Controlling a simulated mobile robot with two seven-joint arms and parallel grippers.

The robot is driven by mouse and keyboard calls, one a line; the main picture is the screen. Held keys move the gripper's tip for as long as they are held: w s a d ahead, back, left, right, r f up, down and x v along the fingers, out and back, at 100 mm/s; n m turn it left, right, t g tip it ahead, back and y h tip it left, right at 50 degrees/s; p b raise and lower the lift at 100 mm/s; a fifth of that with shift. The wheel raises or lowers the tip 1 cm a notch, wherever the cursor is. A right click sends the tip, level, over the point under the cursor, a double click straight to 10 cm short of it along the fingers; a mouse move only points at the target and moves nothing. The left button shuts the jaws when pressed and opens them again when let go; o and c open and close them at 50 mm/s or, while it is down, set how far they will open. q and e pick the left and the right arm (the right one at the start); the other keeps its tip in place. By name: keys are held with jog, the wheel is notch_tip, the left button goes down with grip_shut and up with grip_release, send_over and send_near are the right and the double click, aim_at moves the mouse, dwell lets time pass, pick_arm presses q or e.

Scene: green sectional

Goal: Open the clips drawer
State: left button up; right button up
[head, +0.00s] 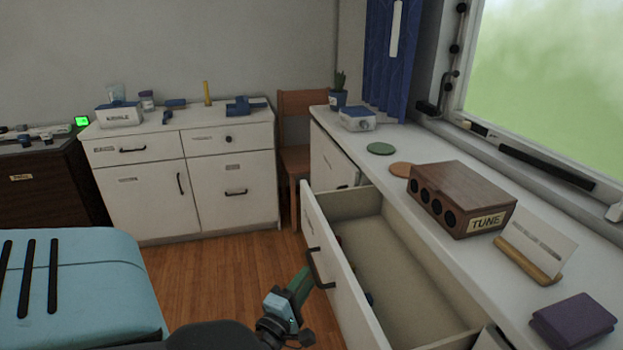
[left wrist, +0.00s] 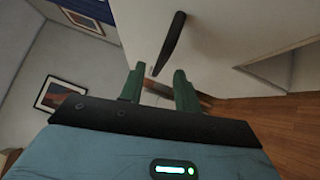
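A wide white drawer stands pulled out of the long white counter on the right in the head view; its front (head: 331,275) carries a dark bar handle (head: 319,268) and a small label too small to read. Small red and blue items show inside, mostly hidden by the front. My left gripper (head: 304,277) has its green fingers beside the handle. In the left wrist view its fingers (left wrist: 156,82) are apart, with the dark handle (left wrist: 172,42) just beyond the tips and nothing visibly gripped. My right gripper is not in view.
The counter top (head: 385,172) holds a wooden TUNE radio (head: 459,200), a card stand (head: 530,262) and a purple cloth (head: 573,321). A white cabinet (head: 235,180) and wooden chair (head: 295,160) stand behind. Open wooden floor (head: 215,275) lies left of the drawer, beside a blue seat (head: 100,290).

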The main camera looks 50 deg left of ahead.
pick_arm(q)
jog(key=shift+v, duration=1.65)
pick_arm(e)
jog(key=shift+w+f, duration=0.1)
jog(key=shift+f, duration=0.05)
